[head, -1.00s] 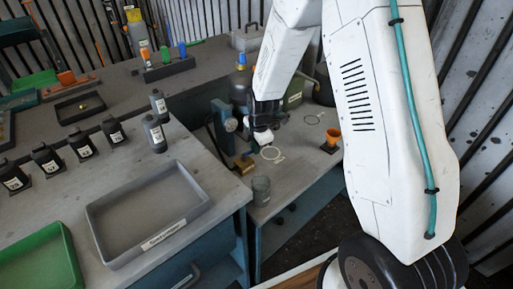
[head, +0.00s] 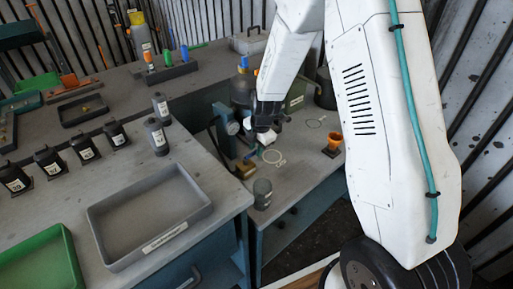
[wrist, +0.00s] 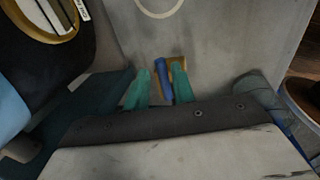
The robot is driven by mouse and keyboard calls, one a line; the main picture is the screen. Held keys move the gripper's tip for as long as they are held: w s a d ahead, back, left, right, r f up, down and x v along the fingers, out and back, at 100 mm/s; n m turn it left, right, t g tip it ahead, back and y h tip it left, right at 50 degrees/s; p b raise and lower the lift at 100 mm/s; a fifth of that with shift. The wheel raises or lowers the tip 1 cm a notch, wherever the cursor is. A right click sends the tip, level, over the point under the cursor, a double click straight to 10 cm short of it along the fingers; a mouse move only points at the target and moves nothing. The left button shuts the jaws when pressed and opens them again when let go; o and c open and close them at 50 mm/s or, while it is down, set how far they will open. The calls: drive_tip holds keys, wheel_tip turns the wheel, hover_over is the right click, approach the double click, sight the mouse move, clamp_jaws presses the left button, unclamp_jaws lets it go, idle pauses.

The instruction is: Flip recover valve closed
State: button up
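The valve shows as a brass body (head: 243,171) on the lower bench in the head view, below and left of my gripper. In the wrist view its brass part (wrist: 182,64) lies just beyond my right fingertip, and a blue lever (wrist: 163,80) stands between my two fingers. My gripper (wrist: 161,72) has teal fingers, spread apart, one on each side of the lever. The lever is closer to the right finger; I cannot tell whether they touch. In the head view my gripper (head: 262,150) points down and left, and the lever is hard to make out there.
A round gauge (head: 232,128) stands close left of my gripper. A clear grey jar (head: 262,194) is in front. A grey tray (head: 150,250) sits on the nearer bench.

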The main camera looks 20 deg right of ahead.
drive_tip(key=shift+o, duration=0.2)
drive_tip(key=shift+s+r, duration=0.1)
wheel_tip(320, 180, up, 7)
drive_tip(key=s, duration=0.1)
drive_tip(key=shift+s+d+r, duration=0.2)
drive_tip(key=shift+d, duration=0.05)
idle(0.4)
